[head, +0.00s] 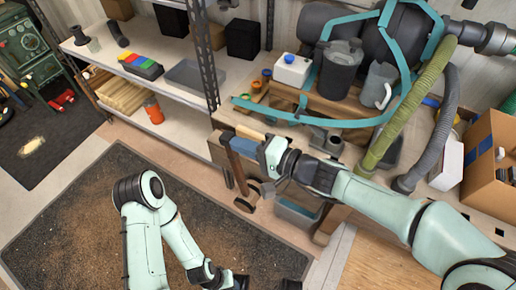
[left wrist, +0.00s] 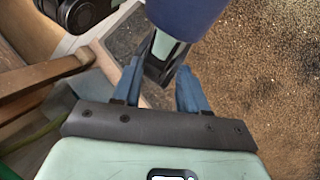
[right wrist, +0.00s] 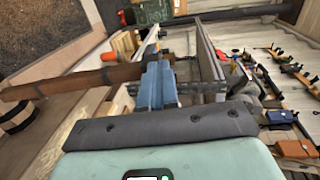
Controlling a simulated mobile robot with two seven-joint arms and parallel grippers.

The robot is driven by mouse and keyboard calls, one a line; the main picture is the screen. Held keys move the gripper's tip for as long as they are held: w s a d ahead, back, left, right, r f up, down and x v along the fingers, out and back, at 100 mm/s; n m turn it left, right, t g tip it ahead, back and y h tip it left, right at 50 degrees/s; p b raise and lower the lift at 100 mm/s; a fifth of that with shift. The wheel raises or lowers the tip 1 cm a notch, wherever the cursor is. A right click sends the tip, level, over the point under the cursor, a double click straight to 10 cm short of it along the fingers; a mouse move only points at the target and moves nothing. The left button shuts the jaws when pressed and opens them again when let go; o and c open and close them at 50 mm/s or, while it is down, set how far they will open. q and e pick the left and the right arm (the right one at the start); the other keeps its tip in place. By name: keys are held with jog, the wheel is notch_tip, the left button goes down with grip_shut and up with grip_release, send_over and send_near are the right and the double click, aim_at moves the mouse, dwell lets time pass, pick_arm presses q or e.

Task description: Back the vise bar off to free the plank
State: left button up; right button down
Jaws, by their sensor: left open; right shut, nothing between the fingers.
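The vise bar (head: 237,172) is a reddish-brown rod on the bench front, steeply slanted in the head view. It crosses the left of the right wrist view (right wrist: 70,78). My right gripper (head: 243,146) is shut and empty, its blue fingers at the bar's upper part; in the right wrist view its fingers (right wrist: 158,80) overlap the bar, and I cannot tell if they touch it. A light wooden edge (head: 250,132) behind the fingers may be the plank; most of it is hidden. My left gripper (left wrist: 158,72) is open, low over the mat at the head view's bottom edge.
The bench behind holds a grey jug (head: 340,68), a white container (head: 292,70), and teal and green hoses. Metal shelving (head: 208,60) stands to the left. A cardboard box (head: 490,150) is at the right. The dark mat (head: 90,210) with shavings is clear of loose objects.

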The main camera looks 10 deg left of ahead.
jog(key=shift+w+a, duration=0.1)
jog(key=shift+a, duration=0.15)
